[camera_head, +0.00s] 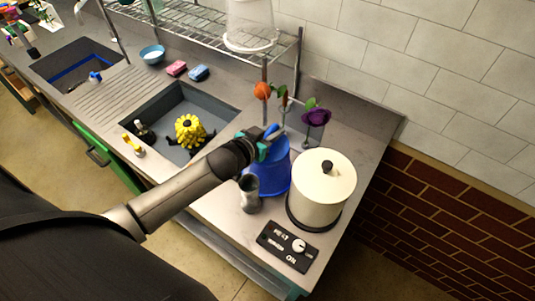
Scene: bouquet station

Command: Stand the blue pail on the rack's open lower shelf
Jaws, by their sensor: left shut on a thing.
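The blue pail (270,174) is at the right part of the counter, between the sink and a white lidded pot. My left gripper (268,143), with teal fingers, is at the pail's top and shut on it. The arm and fingers hide part of the rim. I cannot tell whether the pail's base touches the counter. The rack (205,27) has a wire shelf along the back wall, with metal posts down to the counter. A clear-white container (250,27) stands at that shelf's right end. My right gripper is out of view.
The white pot (322,182) and a grey metal cup (250,194) stand close to the pail. A glass vase with orange and purple flowers (316,117) is behind it. A sink (165,112) holds a yellow brush-like thing (190,131). Sponges (198,73) lie below the rack.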

